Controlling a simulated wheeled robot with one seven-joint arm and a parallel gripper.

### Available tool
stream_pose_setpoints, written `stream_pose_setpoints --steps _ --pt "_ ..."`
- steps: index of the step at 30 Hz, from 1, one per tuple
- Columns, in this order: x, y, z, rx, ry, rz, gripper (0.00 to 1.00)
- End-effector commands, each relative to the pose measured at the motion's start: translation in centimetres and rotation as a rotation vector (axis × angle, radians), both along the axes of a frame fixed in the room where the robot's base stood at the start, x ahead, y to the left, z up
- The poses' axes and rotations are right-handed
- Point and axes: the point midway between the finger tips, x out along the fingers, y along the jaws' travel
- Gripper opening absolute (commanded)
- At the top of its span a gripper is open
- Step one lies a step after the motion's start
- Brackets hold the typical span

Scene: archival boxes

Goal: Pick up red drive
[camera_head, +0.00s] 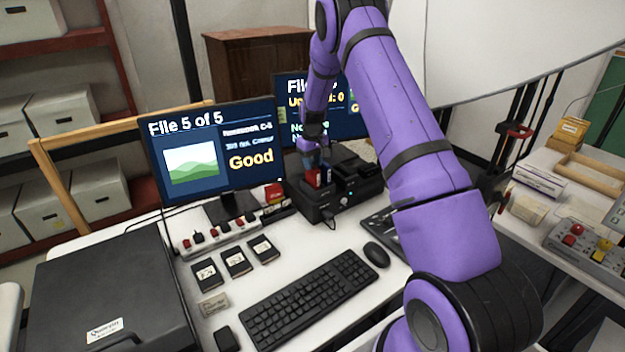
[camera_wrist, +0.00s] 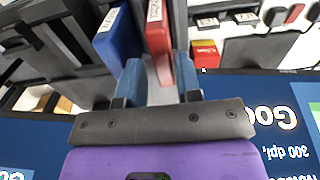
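The red drive (camera_head: 313,177) stands upright in a black dock (camera_head: 345,198) on the desk, beside a blue drive (camera_head: 327,175). In the wrist view the red drive (camera_wrist: 158,38) shows its labelled edge, with the blue drive (camera_wrist: 118,42) just left of it. My gripper (camera_head: 312,152) is right above the dock, pointing down. In the wrist view its fingers (camera_wrist: 160,72) are apart, one on each side of the red drive's near end. I cannot tell whether they press on it. The lower part of the drive is hidden in the dock.
Two monitors (camera_head: 208,155) stand close behind and left of the dock. A small red and yellow box (camera_head: 273,193) is left of it. A keyboard (camera_head: 308,298), a mouse (camera_head: 376,254) and several dark drives (camera_head: 234,261) lie in front. A black case (camera_head: 112,295) fills the desk's left.

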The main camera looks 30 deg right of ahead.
Motion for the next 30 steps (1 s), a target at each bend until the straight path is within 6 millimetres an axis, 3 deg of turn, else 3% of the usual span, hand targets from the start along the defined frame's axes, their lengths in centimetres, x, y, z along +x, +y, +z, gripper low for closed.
stream_pose_setpoints --steps 9,17,21,30 --pt "-0.4 0.2 -4.2 0.001 0.002 0.0 0.32" --pt "-0.4 0.3 -4.6 0.0 0.001 0.0 0.32" --pt "-0.4 0.3 -4.6 0.0 0.001 0.0 0.02" --pt "-0.3 0.3 -4.5 0.0 0.0 0.0 0.0"
